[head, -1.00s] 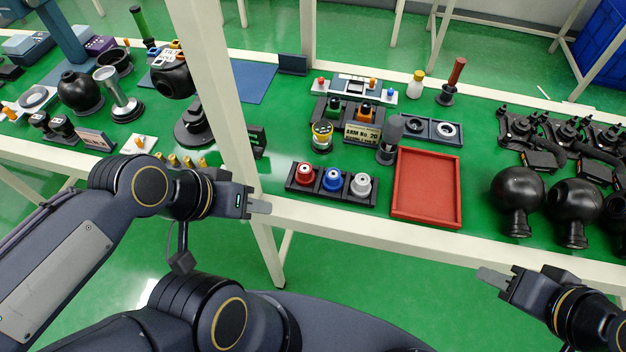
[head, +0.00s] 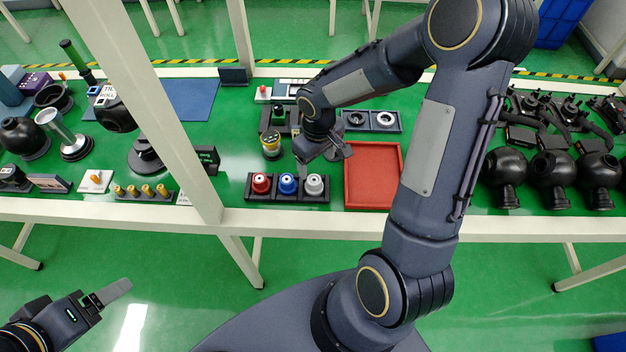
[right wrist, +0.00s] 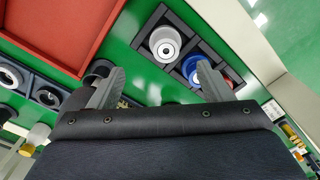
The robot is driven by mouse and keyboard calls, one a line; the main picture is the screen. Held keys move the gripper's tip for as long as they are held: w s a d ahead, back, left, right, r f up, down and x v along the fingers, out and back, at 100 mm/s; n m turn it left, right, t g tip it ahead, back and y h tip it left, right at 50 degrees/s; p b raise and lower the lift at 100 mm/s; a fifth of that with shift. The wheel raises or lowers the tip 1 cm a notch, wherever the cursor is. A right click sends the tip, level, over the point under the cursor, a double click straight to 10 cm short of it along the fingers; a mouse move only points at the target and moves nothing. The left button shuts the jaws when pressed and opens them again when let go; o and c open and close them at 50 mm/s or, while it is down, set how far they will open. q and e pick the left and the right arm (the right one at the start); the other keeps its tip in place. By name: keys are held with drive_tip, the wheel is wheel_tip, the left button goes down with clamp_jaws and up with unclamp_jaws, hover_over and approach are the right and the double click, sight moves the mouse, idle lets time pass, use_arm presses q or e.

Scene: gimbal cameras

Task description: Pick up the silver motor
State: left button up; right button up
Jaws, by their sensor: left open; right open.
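The silver motor (head: 314,185) stands upright at the right end of a black three-slot holder (head: 275,199), beside a blue motor (head: 287,184) and a red motor (head: 261,183). My right gripper (head: 325,161) is open and empty, just behind and above the silver motor in the head view. In the right wrist view the silver motor (right wrist: 165,43) shows beyond the open fingers (right wrist: 161,82), apart from them; the blue motor (right wrist: 199,70) is partly hidden by one finger. My left gripper (head: 112,293) is open and empty, low at the left, off the table.
A red tray (head: 372,176) lies right of the holder; my right arm passes close to it. A yellow-capped part (head: 271,145) stands behind the holder. Black round housings (head: 553,180) stand at the right. A white post (head: 150,110) rises left of the holder.

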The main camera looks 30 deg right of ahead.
sight(314, 180)
drive_tip(key=f, duration=0.5)
drive_tip(key=a+f+p, duration=0.1)
drive_tip(key=f, duration=0.2)
drive_tip(key=shift+f, duration=0.35)
drive_tip(key=c, duration=1.2)
drive_tip(key=shift+r, duration=0.15)
